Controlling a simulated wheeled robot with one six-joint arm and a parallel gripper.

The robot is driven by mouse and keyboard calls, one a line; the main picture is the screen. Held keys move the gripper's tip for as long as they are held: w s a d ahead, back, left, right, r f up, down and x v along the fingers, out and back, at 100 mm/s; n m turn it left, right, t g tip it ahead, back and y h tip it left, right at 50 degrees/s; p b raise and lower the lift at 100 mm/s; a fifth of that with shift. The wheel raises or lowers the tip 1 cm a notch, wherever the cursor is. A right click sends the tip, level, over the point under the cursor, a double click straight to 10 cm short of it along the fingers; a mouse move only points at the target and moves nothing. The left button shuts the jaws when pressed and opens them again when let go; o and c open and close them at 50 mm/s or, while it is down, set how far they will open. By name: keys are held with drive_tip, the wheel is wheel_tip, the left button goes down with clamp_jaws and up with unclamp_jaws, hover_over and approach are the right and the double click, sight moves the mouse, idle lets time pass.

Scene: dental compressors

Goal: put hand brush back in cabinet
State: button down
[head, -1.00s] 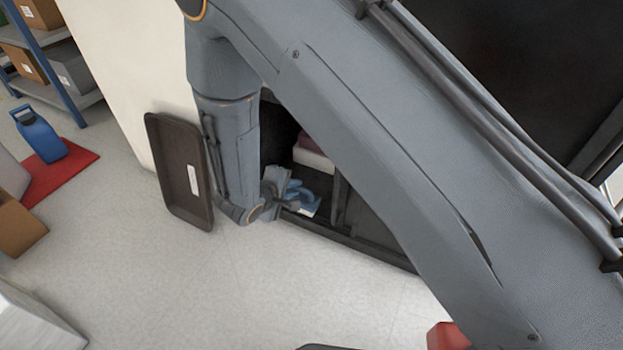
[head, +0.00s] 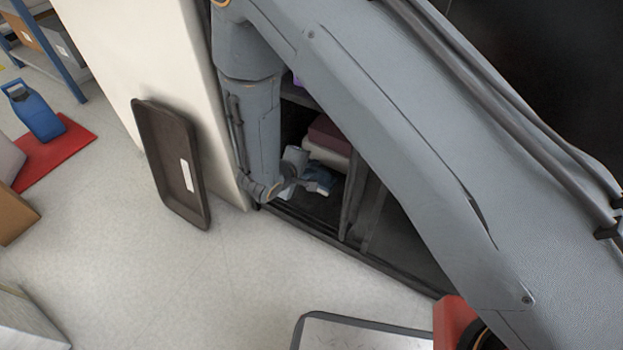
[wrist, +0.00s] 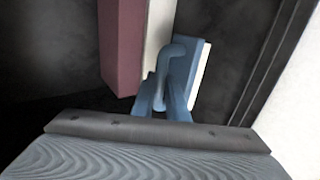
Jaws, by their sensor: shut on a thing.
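My gripper (head: 312,181) reaches into the lower part of the dark cabinet (head: 335,241), just above its floor. It is shut on the hand brush, a blue piece with white bristles (wrist: 188,72) in the wrist view. The gripper's fingers (wrist: 163,98) meet around the brush's blue handle in that view. In the head view the brush is small and mostly hidden by my gripper, so its exact contact with the cabinet floor cannot be told.
A maroon and white stack (head: 326,134) lies behind the brush; it also shows in the wrist view (wrist: 124,45). An upright divider (head: 352,205) stands to the right. A dark tray (head: 172,165) leans on the white wall left of the opening.

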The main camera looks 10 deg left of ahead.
drive_tip(key=shift+f+b, duration=0.85)
drive_tip(key=shift+f, duration=1.05)
drive_tip(key=shift+f, duration=0.1)
drive_tip(key=c, duration=1.7)
unclamp_jaws()
drive_tip(key=shift+c, duration=0.2)
drive_tip(key=shift+s+a+r, duration=0.1)
drive_tip(key=shift+s+r, duration=0.05)
drive_tip(key=shift+r, duration=0.05)
drive_tip(key=p+v, duration=0.5)
drive_tip(key=v, duration=0.6)
drive_tip(key=shift+s+r+p, duration=0.2)
drive_tip(key=shift+s+p, duration=0.1)
drive_tip(key=shift+s, duration=0.05)
